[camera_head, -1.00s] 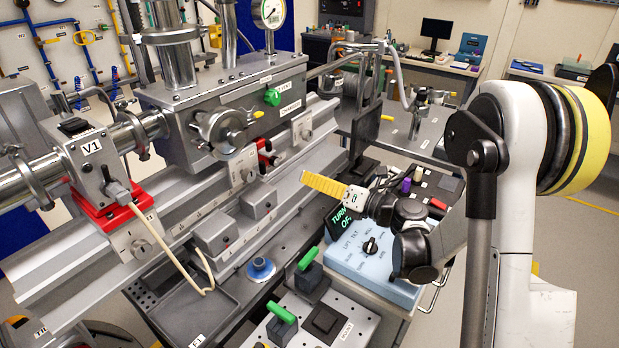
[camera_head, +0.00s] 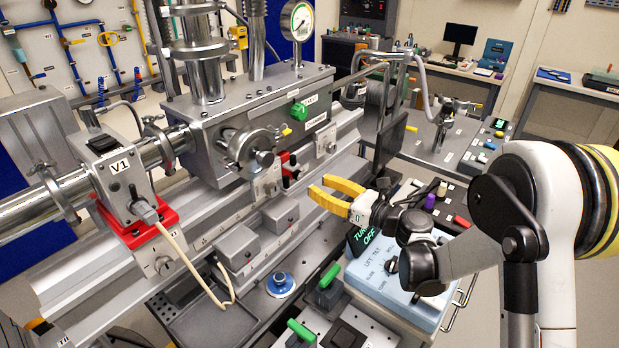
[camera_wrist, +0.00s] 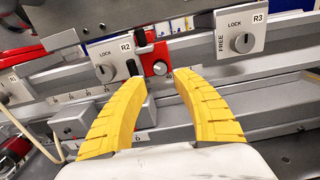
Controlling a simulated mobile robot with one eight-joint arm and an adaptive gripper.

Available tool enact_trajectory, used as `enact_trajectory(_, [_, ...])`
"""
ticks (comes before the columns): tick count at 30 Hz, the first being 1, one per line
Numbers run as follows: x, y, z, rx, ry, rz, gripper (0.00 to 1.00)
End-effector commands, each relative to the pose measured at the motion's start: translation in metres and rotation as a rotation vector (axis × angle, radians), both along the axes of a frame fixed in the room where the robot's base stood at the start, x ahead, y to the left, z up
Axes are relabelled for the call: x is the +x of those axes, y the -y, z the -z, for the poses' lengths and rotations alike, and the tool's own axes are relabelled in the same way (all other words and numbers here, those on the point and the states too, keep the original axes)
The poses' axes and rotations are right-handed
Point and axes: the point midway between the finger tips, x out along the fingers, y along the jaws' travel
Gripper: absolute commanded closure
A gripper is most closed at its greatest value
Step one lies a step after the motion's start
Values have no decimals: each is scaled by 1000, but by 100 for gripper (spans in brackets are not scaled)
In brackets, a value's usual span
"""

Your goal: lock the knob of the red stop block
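The red stop block (camera_wrist: 149,58) sits on the rail between plates R2 and R3 in the wrist view, with a round grey knob (camera_wrist: 160,68) on its front. In the head view the red block (camera_head: 288,167) is small, beyond my gripper, and its knob is hard to make out. My gripper (camera_head: 320,186) has two yellow fingers, spread apart and empty. In the wrist view my gripper (camera_wrist: 160,78) points at the rail, with the red block and knob seen between and just beyond the fingertips. A gap to the block seems to remain in the head view.
Plate R2 (camera_wrist: 112,54) and plate R3 (camera_wrist: 240,38) carry similar grey knobs on either side. Grey boxes (camera_head: 280,215) stand on the lower rail. A blue control box (camera_head: 400,278) lies under my wrist. A dark upright panel (camera_head: 388,142) stands right of the rail.

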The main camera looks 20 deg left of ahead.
Motion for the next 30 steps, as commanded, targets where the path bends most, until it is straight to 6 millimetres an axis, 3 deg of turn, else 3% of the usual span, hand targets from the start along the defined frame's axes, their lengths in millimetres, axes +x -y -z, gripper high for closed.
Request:
enact_trajectory(3, [9, -24, 3, 0, -1, -3, 66])
enact_trajectory(9, [21, -52, 2, 1, -2, -1, 66])
enact_trajectory(22, [26, -62, 0, 1, -2, 1, 66])
enact_trajectory(25, [26, -62, 0, 1, -2, 1, 95])
enact_trajectory(26, [26, -62, 0, 1, -2, 1, 100])
enact_trajectory(30, [26, -62, 0, 1, -3, 1, 100])
